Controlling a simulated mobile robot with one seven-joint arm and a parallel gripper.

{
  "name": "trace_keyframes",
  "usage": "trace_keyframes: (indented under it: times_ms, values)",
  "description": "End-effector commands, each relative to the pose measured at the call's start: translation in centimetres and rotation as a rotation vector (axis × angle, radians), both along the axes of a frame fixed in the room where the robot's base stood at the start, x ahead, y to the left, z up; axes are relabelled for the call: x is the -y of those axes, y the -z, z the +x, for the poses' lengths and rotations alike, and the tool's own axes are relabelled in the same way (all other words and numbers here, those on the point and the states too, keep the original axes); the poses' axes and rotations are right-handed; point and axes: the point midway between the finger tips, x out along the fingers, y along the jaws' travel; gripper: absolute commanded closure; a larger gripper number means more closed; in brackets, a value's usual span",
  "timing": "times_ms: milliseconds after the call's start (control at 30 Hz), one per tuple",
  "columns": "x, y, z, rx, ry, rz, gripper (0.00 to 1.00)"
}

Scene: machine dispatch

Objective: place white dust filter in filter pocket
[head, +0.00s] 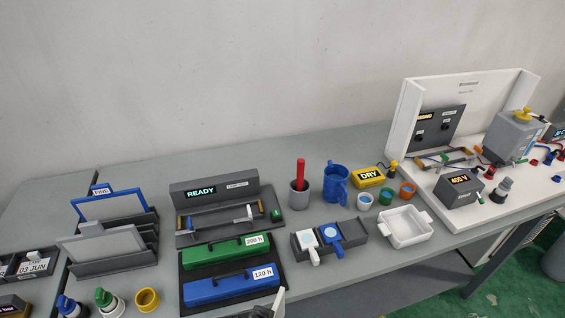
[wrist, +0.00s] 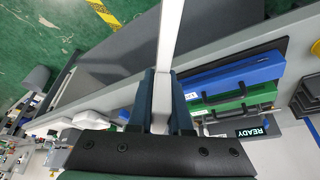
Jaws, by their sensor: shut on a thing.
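My gripper (wrist: 161,92) is shut on a thin white panel (wrist: 170,38), seen nearly edge-on in the wrist view; it looks like the white dust filter. In the head view only a dark bit of my gripper (head: 262,312) shows at the bottom edge, with a pale sliver of the panel (head: 281,302) beside it. Dark slotted holders stand at the left, one with a blue-framed panel (head: 110,205) marked FINE and one with a grey-framed panel (head: 100,243). I cannot tell which place is the filter pocket.
Green (head: 225,259) and blue (head: 230,289) cases lie in a dark tray close to my gripper. Behind them is a grey unit reading READY (head: 215,188). Cups, a white tray (head: 405,227) and a white-backed machine (head: 464,100) stand to the right.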

Motion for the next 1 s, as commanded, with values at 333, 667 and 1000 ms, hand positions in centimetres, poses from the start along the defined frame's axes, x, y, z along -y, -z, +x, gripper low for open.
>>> trace_keyframes:
  times_ms: [333, 667, 1000]
  values:
    - [2.9, 2.2, -3.2, 0.002, -0.355, 0.0, 1.0]
    - [3.1, 2.9, -3.3, -0.002, -0.346, 0.0, 1.0]
    - [3.0, 2.8, -3.2, -0.001, -0.346, 0.0, 1.0]
